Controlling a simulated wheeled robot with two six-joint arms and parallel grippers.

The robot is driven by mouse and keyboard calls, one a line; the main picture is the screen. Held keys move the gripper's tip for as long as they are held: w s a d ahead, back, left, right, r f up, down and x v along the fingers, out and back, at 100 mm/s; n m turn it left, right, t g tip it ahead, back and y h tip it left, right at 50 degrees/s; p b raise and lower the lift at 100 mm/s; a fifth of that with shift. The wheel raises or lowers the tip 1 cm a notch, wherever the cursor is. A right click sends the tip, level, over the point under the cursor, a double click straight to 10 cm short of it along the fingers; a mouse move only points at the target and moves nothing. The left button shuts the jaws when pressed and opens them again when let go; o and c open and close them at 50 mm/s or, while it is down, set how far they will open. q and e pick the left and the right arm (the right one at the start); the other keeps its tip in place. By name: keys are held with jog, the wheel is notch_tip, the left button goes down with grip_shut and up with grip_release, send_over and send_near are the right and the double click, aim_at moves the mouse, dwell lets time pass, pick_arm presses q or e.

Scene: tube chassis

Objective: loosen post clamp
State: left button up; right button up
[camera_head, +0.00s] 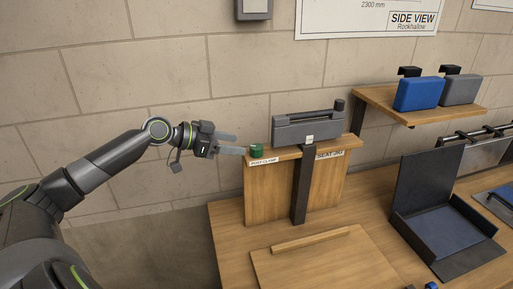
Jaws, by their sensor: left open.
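A small green knob (257,151) sits on the left end of the wooden ledge, above a white label reading "POST CLAMP" (263,162). A dark post (301,190) stands in front of the wooden panel (270,188). A grey device (308,127) rests on top of the ledge. My left gripper (240,145) comes in from the left with its two fingers apart and empty. Its fingertips are just left of the green knob. I cannot tell whether they touch it. My right gripper is not in view.
A wooden board (330,268) with a raised strip lies on the bench. An open dark case (440,215) stands to the right. A wall shelf (385,100) holds a blue block (418,94) and a grey block (460,91). Space left of the bench is free.

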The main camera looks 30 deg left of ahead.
aim_at(254, 147)
pick_arm(q)
jog(key=p+x, duration=0.2)
jog(key=x, duration=0.4)
jog(key=shift+w+d, duration=0.1)
jog(key=shift+d, duration=0.05)
jog(key=shift+x, duration=0.85)
jog(key=c, duration=1)
